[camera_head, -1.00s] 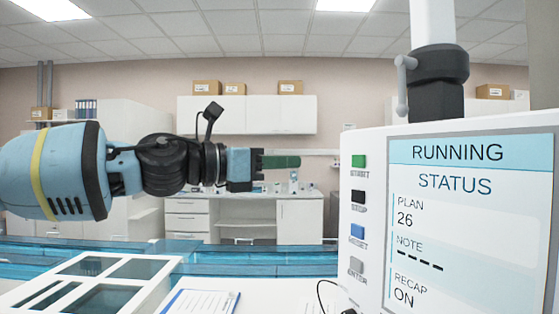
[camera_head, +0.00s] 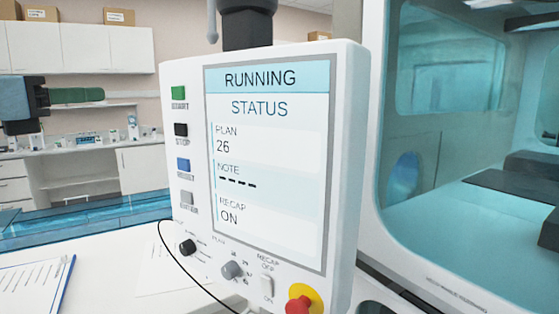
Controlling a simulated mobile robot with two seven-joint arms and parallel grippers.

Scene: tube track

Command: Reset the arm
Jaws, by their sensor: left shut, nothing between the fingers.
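My left arm comes in from the left edge of the head view, and only its end shows. My left gripper (camera_head: 78,95) has green fingers that are shut with nothing between them. It points right and is held in the air, left of the control panel and apart from it. The control panel (camera_head: 265,165) is a white box with a screen reading RUNNING, STATUS, PLAN 26 and RECAP ON. Green (camera_head: 178,92), black (camera_head: 180,129), blue (camera_head: 183,165) and grey (camera_head: 187,198) buttons line its left side. My right gripper is not in view.
A clipboard with paper (camera_head: 35,285) lies on the white table at the lower left. A red emergency knob (camera_head: 299,304) and a thin black cable are at the panel's bottom. A glass-fronted machine (camera_head: 470,120) fills the right. The air between gripper and panel is clear.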

